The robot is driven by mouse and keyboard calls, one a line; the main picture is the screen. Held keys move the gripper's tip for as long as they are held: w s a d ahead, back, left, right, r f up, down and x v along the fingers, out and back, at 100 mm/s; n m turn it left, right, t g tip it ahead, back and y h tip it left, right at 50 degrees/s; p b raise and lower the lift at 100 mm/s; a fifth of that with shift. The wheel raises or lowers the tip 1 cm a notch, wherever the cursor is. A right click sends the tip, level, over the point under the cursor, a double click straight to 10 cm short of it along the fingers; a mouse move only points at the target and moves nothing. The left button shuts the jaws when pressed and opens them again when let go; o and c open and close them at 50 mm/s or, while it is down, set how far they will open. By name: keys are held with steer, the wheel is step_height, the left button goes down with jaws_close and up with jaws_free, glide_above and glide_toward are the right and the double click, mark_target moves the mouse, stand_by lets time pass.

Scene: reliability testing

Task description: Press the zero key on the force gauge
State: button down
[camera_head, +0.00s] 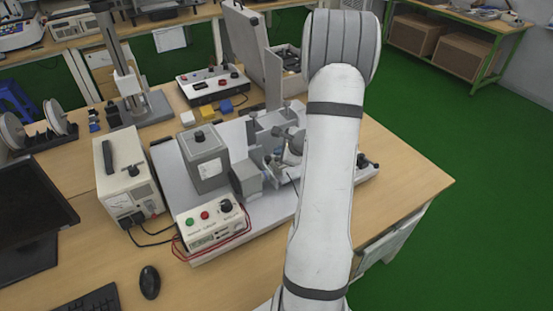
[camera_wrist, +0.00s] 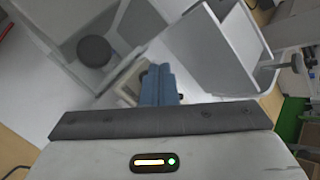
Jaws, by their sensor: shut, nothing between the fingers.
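No force gauge or zero key can be made out for certain. A test stand (camera_head: 150,105) with a tall column stands at the back left of the bench in the head view, and a small pale unit (camera_head: 126,83) is mounted on it; its keys are too small to read. In the wrist view my gripper (camera_wrist: 160,78) has its blue fingers together, with nothing between them. A beige object (camera_wrist: 128,88) shows partly behind the fingertips; I cannot tell what it is or whether they touch it. In the head view my arm hides most of the gripper.
A grey box with a black knob (camera_head: 205,165) stands on the machine plate, left of my arm; it also shows in the wrist view (camera_wrist: 70,35). A pale open housing (camera_wrist: 215,50) is close right of the fingers. A control box (camera_head: 212,228) with coloured buttons stands in front.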

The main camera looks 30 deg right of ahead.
steer(key=shift+f, duration=0.1)
stand_by(0.6)
steer(key=shift+f+b, duration=0.35)
steer(key=shift+b, duration=0.4)
steer(key=shift+f+b, duration=0.3)
steer(key=shift+b, duration=0.25)
steer(key=shift+r, duration=0.1)
stand_by(0.5)
steer(key=shift+r+p, duration=0.35)
steer(key=shift+r, duration=0.35)
step_height(320, 180, up, 5)
steer(key=p, duration=0.3)
stand_by(0.5)
